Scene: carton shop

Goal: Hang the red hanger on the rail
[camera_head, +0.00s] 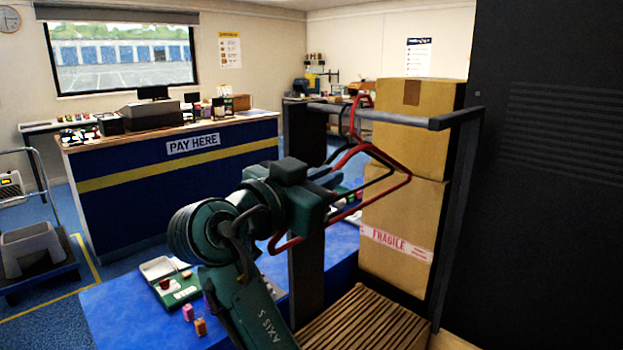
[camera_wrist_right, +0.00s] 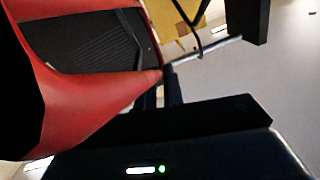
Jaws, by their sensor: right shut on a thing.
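My right gripper (camera_head: 334,182) is shut on the red hanger (camera_head: 397,163), holding it by its body beside the rack. The hanger is tilted, one end low on the left and the other toward the cartons. Its hook stands up at the grey rail (camera_head: 410,120), its top above the bar; I cannot tell whether it is over the rail or in front of it. In the right wrist view, the red hanger (camera_wrist_right: 95,95) fills the left side, and the rail (camera_wrist_right: 215,48) shows beyond it. A dark hanger (camera_head: 338,150) hangs on the rail. My left gripper is not in view.
Stacked cartons (camera_head: 400,215) stand just behind the rail. The rack has dark posts (camera_head: 306,270) and a slatted base (camera_head: 365,325). A blue table (camera_head: 120,305) with small items lies left of the rack. A dark panel (camera_head: 550,200) closes off the right.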

